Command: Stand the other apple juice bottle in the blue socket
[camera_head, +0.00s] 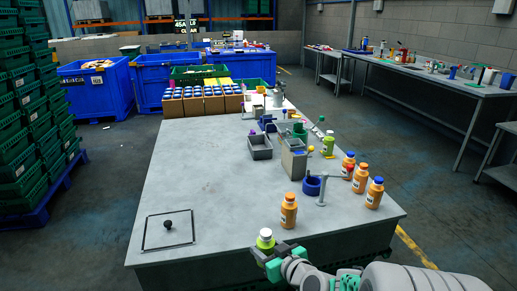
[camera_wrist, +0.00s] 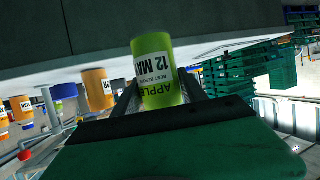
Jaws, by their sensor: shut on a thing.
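My gripper (camera_head: 268,254) is shut on a green apple juice bottle (camera_head: 265,239) near the table's front edge. In the wrist view the bottle (camera_wrist: 158,70) sits between the two fingers, its white label reading "APPLE" and "12 MA". Its lower part is hidden by the gripper in the head view. The blue socket (camera_head: 312,187) stands on the table to the right of and beyond my gripper, with no bottle visible in it. Another green bottle (camera_head: 328,146) stands farther back on the right side of the table.
An orange bottle (camera_head: 289,211) stands between my gripper and the socket. A grey box-shaped fixture (camera_head: 294,160) stands behind. A black frame with a knob (camera_head: 167,232) lies front left; the table's left-middle is clear.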

